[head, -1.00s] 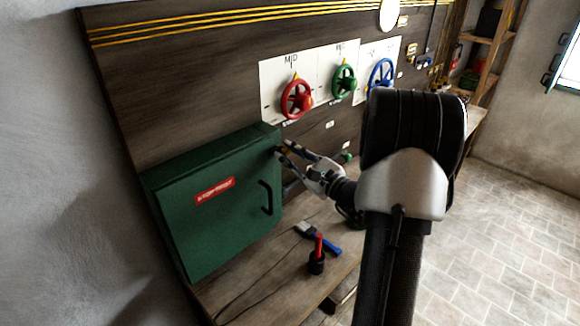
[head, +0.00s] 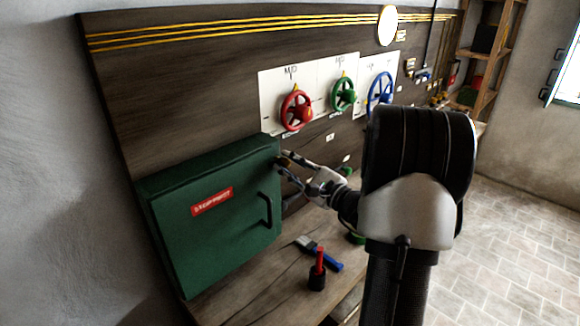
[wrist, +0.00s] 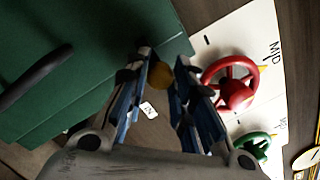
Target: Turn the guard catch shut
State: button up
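The green guard box (head: 215,245) with a red label and a black handle (head: 265,208) stands closed at the left of the bench. It also fills the left of the wrist view (wrist: 95,70). A small round brass-coloured piece (wrist: 160,76), which looks like the catch, shows beside the box edge in the wrist view. My gripper (head: 282,163) is at the box's upper right edge. In the wrist view, my gripper's fingers (wrist: 163,62) are apart, one on each side of the brass piece, with a gap visible at the right. Contact is unclear.
Red (head: 296,111), green (head: 343,94) and blue (head: 380,88) handwheels sit on white plates on the back panel. A blue-handled brush (head: 320,254) and a red-handled tool in a black holder (head: 317,278) are on the bench below my arm.

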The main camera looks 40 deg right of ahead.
jog(key=o, duration=0.4)
jog(key=s+f, duration=0.1)
jog(key=s, duration=1.1)
jog(key=shift+d, duration=0.45)
jog(key=shift+f, duration=0.1)
